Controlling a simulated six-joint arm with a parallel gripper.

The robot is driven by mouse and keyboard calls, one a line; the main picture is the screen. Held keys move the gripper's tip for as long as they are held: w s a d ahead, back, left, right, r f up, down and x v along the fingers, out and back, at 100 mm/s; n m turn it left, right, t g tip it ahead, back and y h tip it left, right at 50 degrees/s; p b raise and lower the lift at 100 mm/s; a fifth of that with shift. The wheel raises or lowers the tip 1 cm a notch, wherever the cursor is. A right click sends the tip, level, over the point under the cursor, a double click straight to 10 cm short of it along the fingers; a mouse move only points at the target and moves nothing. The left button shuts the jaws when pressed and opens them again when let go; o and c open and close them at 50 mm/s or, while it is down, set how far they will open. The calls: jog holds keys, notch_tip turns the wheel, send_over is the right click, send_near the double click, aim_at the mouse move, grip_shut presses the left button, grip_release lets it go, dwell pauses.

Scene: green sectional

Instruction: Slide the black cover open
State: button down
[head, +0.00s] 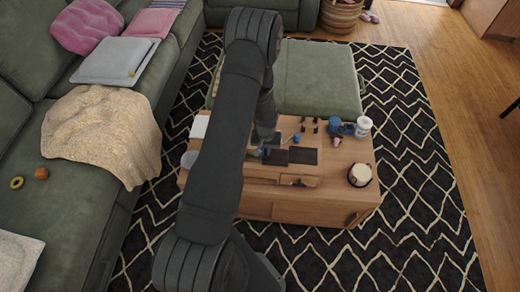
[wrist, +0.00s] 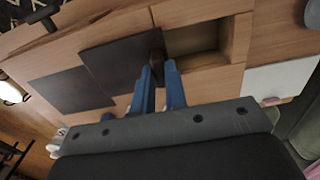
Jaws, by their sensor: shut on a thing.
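The black cover (wrist: 112,65) is a flat dark panel in the wooden table top. It also shows in the head view (head: 278,157), just right of my gripper (head: 262,150). In the wrist view, my gripper (wrist: 160,76) has its blue fingers shut on the cover's small dark brown handle (wrist: 157,42) at the cover's right edge. A recessed wooden compartment (wrist: 196,42) lies uncovered right of the handle. My fingers hide the handle's lower part, and my arm hides part of the table in the head view.
A second dark panel (head: 303,156) lies beside the cover. The coffee table (head: 330,185) also bears a white-and-blue cup (head: 363,126), a round dark-sided container (head: 359,175) and several small items. A green ottoman (head: 315,80) stands behind it and a green sofa (head: 70,210) at left.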

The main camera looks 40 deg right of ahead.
jog(key=c, duration=1.4)
grip_release()
jog(key=shift+c, duration=0.2)
notch_tip(320, 180, up, 18)
jog(key=shift+f, duration=0.25)
notch_tip(320, 180, down, 17)
jog(key=shift+f, duration=0.2)
